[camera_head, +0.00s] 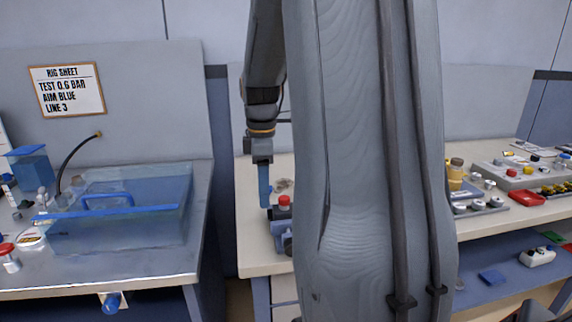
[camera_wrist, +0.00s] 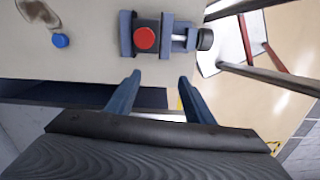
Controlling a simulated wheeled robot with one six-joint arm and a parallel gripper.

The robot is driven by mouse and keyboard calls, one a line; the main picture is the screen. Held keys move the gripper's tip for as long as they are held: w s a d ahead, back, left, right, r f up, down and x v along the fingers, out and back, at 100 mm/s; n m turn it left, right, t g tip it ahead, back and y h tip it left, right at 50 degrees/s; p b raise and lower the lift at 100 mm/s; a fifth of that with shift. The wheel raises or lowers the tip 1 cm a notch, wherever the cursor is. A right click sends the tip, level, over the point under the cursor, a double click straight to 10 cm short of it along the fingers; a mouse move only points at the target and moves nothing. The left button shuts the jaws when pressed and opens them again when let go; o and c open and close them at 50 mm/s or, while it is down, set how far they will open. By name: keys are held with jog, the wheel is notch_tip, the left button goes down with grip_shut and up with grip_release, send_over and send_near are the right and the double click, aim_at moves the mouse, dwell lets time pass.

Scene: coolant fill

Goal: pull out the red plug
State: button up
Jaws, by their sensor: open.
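The red plug (camera_wrist: 145,39) shows as a round red cap in the top middle of the wrist view. It sits between the jaws of a blue-grey clamp (camera_wrist: 126,36), which has a dark round knob on its right. In the head view the plug (camera_head: 284,200) stands on top of the clamp (camera_head: 284,237) near the bench's left end. My gripper (camera_wrist: 159,78) is open and empty, its two blue fingers apart. In the wrist view the plug lies beyond the fingertips, a little left of their middle. In the head view one blue finger shows just left of the plug.
A small blue cap (camera_wrist: 60,40) and a clear, brownish item lie left of the clamp on the pale bench (camera_head: 258,260). A transparent tank (camera_head: 125,225) stands on the left bench. Trays and a red dish (camera_head: 524,197) fill the right side. My arm hides the bench's middle.

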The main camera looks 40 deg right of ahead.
aim_at(285, 198)
jog(key=d+r, duration=0.1)
jog(key=d, duration=0.1)
jog(key=d+r+n, duration=0.1)
jog(key=d, duration=0.1)
jog(key=d+r+n, duration=0.1)
jog(key=d, duration=0.1)
jog(key=shift+s+d+r, duration=0.15)
jog(key=shift+s, duration=0.1)
jog(key=shift+d+n+p, duration=0.2)
jog(key=shift+n+p, duration=0.1)
jog(key=shift+f+p, duration=0.6)
jog(key=shift+f, duration=3.2)
jog(key=c, duration=1.1)
jog(key=shift+o, duration=1.1)
jog(key=shift+s, duration=0.1)
jog(key=shift+c, duration=0.3)
jog(key=shift+r+p, duration=0.4)
jog(key=shift+p, duration=0.1)
jog(key=shift+r+p, duration=2.05)
jog(key=shift+r, duration=0.1)
